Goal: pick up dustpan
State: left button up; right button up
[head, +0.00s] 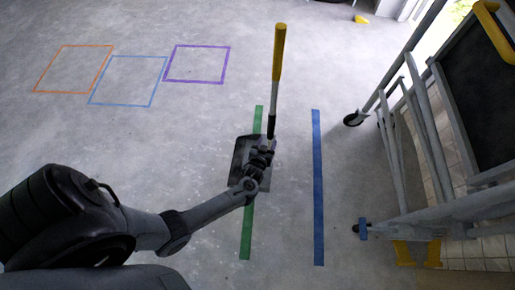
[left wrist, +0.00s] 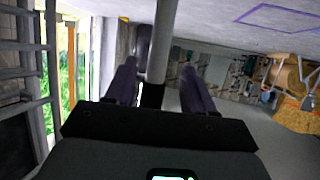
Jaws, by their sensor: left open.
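The dustpan has a dark grey pan (head: 241,158) on the floor and a long handle that rises from it. The handle is dark low down, then pale, with a yellow grip (head: 279,50) at the top. My left gripper (head: 267,150) is low by the handle, in front of part of the pan. In the left wrist view, the open fingers of my left gripper (left wrist: 160,68) stand on either side of a grey pole, the handle (left wrist: 164,40). I cannot tell whether either finger touches it. My right gripper is not in view.
A green tape line (head: 247,230) runs under the pan, and a blue line (head: 318,190) lies to its right. Orange, blue and purple taped squares mark the floor at upper left. A wheeled metal frame (head: 425,140) stands at right. The floor between is clear.

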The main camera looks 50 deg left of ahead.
aim_at(269, 142)
pick_arm(q)
jog(key=shift+w+f+b, duration=0.5)
jog(key=shift+w+b, duration=0.05)
jog(key=shift+b, duration=0.15)
jog(key=b+x, duration=0.2)
jog(key=x, duration=0.1)
jog(key=shift+s+f+b, duration=0.15)
jog(key=shift+b, duration=0.2)
jog(key=shift+w+a, duration=0.3)
jog(key=shift+w, duration=0.25)
jog(key=shift+c, duration=0.3)
grip_shut()
